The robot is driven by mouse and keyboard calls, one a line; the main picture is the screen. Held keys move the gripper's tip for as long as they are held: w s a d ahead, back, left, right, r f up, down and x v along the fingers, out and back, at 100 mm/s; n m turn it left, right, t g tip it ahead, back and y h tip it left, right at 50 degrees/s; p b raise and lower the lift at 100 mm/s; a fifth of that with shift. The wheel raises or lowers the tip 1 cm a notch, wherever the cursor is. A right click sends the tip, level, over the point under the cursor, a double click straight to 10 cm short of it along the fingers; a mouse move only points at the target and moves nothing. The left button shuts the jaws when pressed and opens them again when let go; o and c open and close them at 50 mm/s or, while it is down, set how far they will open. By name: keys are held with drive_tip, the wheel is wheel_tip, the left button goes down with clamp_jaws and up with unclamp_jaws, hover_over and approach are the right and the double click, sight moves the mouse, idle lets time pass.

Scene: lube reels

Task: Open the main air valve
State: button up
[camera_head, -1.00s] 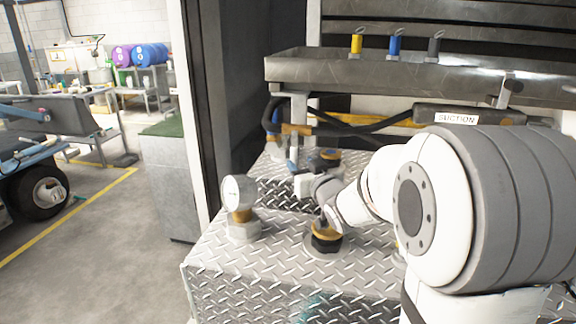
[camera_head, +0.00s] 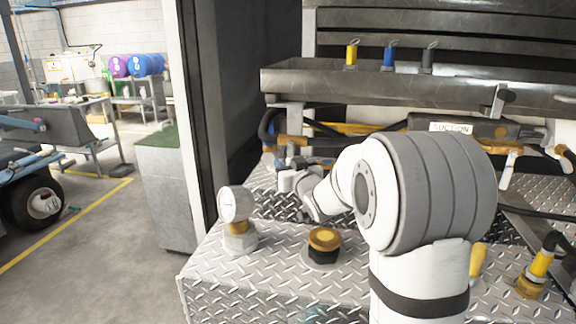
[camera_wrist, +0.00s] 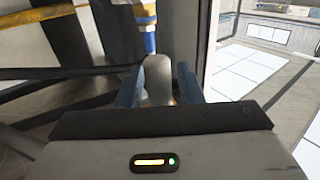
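In the wrist view, the two blue fingers of my gripper (camera_wrist: 159,88) stand apart. A grey, rounded, upright piece (camera_wrist: 158,72) shows between them; it may be the valve's handle, but I cannot tell for sure, nor whether the fingers touch it. Behind it is a vertical pipe with a blue fitting and a yellow band (camera_wrist: 149,38). In the head view, my gripper (camera_head: 283,164) is small and partly hidden by my arm. It is at the back left of the diamond-plate deck, close to the brass-coloured pipework (camera_head: 291,141) under the metal tray.
A pressure gauge (camera_head: 236,204) and a black-and-brass cap (camera_head: 324,243) stand on the diamond-plate deck (camera_head: 262,285), in front of my gripper. A metal tray (camera_head: 380,80) overhangs it. A dark cabinet wall (camera_head: 240,90) is to the left. A suction-labelled reel part (camera_head: 451,128) lies behind my arm.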

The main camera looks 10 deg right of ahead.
clamp_jaws()
idle(0.5)
drive_tip(key=s+d+r+n+g+h+p, duration=0.2)
drive_tip(key=d+n+g+h+p, duration=0.2)
drive_tip(key=n, duration=0.4)
drive_tip(key=shift+d+g+p, duration=0.6)
drive_tip(key=shift+g+p, duration=0.1)
drive_tip(key=shift+p, duration=0.1)
drive_tip(key=shift+s+d+r+n+h, duration=0.15)
drive_tip(key=shift+r+n+h, duration=0.05)
drive_tip(key=shift+n+h, duration=0.1)
drive_tip(key=shift+s+d+r+n+g+h+b, duration=0.1)
drive_tip(key=shift+d+r+n+g+h+b, duration=0.15)
drive_tip(key=shift+r+n+g+h+b, duration=0.35)
drive_tip(key=shift+s+d+r+n+g+h+b, duration=0.1)
drive_tip(key=shift+d+r+n+g+h+b, duration=0.15)
drive_tip(key=shift+r+n+h, duration=0.65)
drive_tip(key=shift+f, duration=0.15)
